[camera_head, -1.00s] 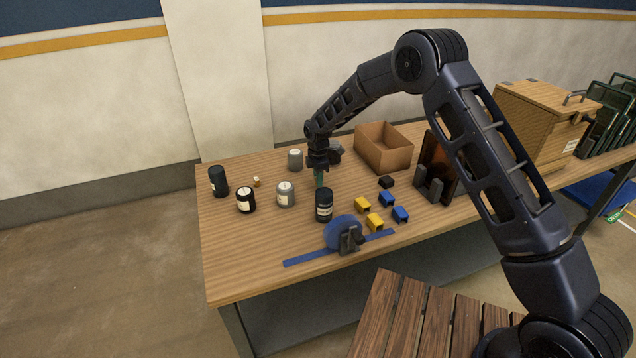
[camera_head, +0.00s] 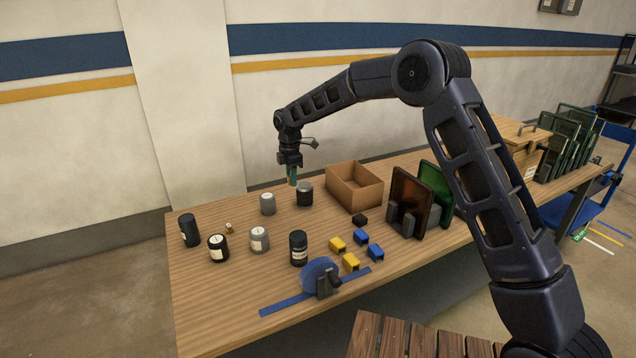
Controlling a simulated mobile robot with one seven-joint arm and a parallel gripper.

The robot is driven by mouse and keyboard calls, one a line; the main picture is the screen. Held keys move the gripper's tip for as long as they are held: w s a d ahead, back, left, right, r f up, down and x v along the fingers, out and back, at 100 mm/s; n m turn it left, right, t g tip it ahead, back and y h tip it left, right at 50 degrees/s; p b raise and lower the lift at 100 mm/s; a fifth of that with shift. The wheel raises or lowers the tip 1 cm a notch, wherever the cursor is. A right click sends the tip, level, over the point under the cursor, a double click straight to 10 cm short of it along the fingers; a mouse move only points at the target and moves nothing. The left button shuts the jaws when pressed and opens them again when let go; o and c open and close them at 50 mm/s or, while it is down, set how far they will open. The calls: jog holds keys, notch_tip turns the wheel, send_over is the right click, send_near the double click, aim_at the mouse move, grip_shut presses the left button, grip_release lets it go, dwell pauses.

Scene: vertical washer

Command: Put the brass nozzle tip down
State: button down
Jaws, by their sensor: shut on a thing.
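My gripper (camera_head: 292,184) points down above the back of the wooden table (camera_head: 215,285). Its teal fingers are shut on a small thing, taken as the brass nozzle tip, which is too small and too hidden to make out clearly. The fingertips are just left of and above a dark can (camera_head: 305,196) and right of a grey can (camera_head: 267,204). A small tan and white piece (camera_head: 229,228) lies on the table at the left, apart from the gripper.
Several dark and grey jars (camera_head: 259,240) stand at the left and middle. An open cardboard box (camera_head: 354,190) is right of the gripper. Yellow and blue blocks (camera_head: 351,262), a blue tape roll (camera_head: 318,277) and upright panels (camera_head: 410,195) stand nearer. Bare tabletop shows at front left.

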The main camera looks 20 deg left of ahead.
jog(key=w+d+r, duration=0.1)
jog(key=w+d, duration=0.5)
jog(key=w, duration=0.3)
jog(key=w+d+r, duration=0.2)
jog(key=w+d, duration=0.3)
jog(key=w, duration=0.5)
jog(key=w+d+r, duration=0.1)
jog(key=w+d, duration=0.5)
jog(key=w, duration=0.3)
jog(key=f, duration=1.9)
jog(key=shift+a+f, duration=0.2)
jog(key=shift+f, duration=0.2)
jog(key=shift+f, duration=0.25)
jog(key=c, duration=1.2)
grip_release()
